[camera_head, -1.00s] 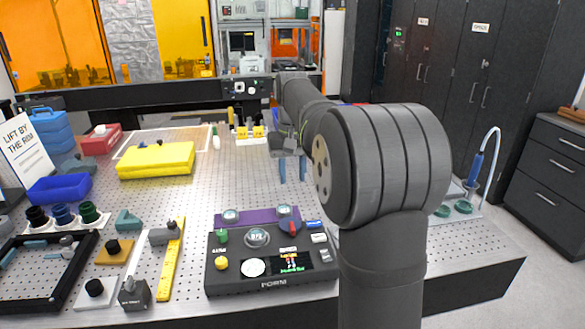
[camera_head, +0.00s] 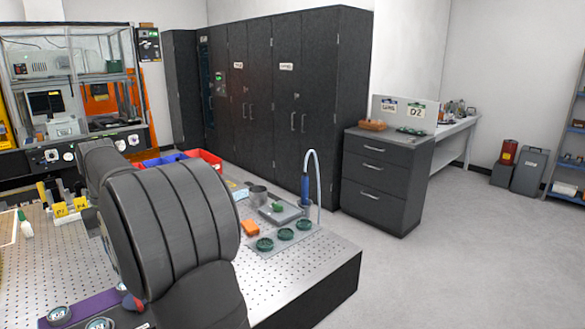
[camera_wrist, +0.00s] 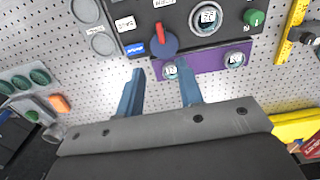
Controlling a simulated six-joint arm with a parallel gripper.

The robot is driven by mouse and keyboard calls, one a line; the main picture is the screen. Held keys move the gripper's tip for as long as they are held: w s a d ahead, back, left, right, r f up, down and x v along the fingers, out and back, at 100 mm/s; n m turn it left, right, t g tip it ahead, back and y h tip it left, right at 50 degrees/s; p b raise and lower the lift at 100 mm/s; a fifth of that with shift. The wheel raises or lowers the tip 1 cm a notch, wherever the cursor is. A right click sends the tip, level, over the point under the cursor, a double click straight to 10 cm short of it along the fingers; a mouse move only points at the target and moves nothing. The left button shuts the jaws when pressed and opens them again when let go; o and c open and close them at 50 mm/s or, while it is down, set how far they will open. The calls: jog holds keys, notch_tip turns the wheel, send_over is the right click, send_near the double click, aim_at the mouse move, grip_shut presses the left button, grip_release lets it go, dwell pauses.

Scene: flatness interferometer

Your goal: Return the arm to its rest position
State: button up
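My gripper (camera_wrist: 160,90) shows in the wrist view with its two blue fingers apart and nothing between them. It hangs over the perforated table (camera_wrist: 110,72), and its fingertips point toward the edge of the dark control box (camera_wrist: 180,22) and the purple strip (camera_wrist: 205,62). The box carries a red-and-blue knob (camera_wrist: 163,42), a round dial (camera_wrist: 207,17) and a green knob (camera_wrist: 253,17). In the head view my arm stands at the left over the table (camera_head: 295,270) and hides the gripper.
Green round pieces (camera_head: 285,234) sit on a plate at the table's right side, near a curved hose stand (camera_head: 318,185) and an orange block (camera_head: 250,228). Red and blue bins (camera_head: 200,156) stand behind my arm. A drawer cabinet (camera_head: 385,180) stands beyond the table, with open floor beside it.

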notch_tip(320, 180, down, 15)
jog(key=shift+f, duration=0.2)
jog(key=shift+r, duration=0.1)
dwell(0.4)
notch_tip(320, 180, up, 17)
notch_tip(320, 180, down, 17)
jog(key=shift+f, duration=0.15)
jog(key=shift+r+n, duration=0.25)
jog(key=shift+n, duration=0.55)
notch_tip(320, 180, up, 17)
jog(key=m, duration=1.3)
jog(key=shift+m, duration=0.4)
